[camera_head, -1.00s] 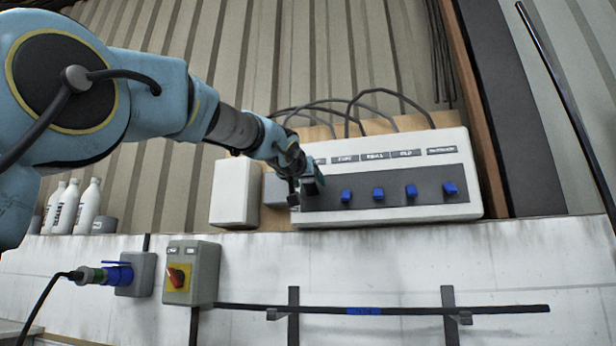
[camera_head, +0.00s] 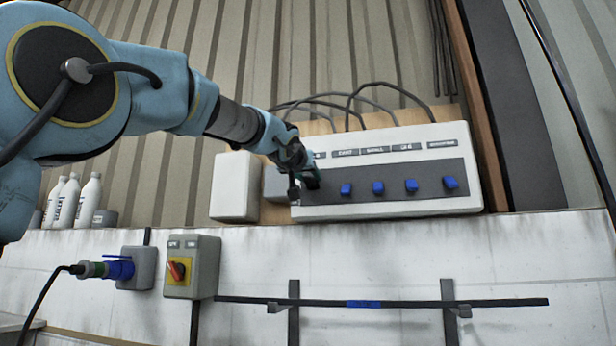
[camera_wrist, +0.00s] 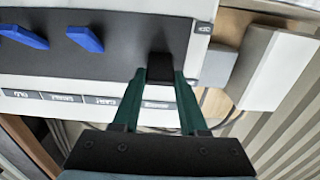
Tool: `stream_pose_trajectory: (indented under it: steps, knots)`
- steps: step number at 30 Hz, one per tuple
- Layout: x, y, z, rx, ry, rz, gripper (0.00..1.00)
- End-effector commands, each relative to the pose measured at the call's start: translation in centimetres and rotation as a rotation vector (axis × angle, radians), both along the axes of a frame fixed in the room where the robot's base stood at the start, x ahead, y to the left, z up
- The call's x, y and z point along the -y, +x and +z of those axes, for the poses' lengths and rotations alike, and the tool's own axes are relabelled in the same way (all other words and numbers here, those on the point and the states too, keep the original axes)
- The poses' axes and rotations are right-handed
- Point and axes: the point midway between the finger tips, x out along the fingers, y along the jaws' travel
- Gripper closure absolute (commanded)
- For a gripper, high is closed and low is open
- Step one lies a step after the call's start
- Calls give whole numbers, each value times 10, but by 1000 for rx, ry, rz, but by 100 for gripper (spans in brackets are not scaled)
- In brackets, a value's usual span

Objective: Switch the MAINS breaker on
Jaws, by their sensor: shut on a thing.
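The breaker panel is a white box (camera_head: 330,213) with a dark strip (camera_head: 430,175) on the wall; it also fills the top of the wrist view (camera_wrist: 110,82). A wide black lever (camera_wrist: 160,62) sits at the strip's left end in the head view. My gripper (camera_head: 306,180) is there, covering most of that lever. In the wrist view my gripper (camera_wrist: 160,76) has its green fingers closed on the black lever, one on each side. Whether it is the MAINS lever I cannot read; its label is hidden or too small. The lever's up or down position is unclear.
Several blue levers (camera_head: 378,187) stand in a row to the right, under small label plates. Left is a plain white box (camera_head: 235,187). Below are a grey switch box (camera_head: 205,262) with a red knob and a blue plug socket (camera_head: 140,268). White bottles (camera_head: 70,200) stand on the ledge.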

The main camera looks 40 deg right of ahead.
Motion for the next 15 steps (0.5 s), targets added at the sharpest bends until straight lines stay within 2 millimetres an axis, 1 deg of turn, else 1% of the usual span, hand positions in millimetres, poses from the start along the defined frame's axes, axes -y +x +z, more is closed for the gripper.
stream_pose_trajectory:
  steps: [4, 8, 15]
  knots:
    - [0, 0, 1, -1, 2, 0, 100]
    - [0, 1, 7, -14, 20, 2, 100]
    - [2, 3, 14, -59, 90, 3, 100]
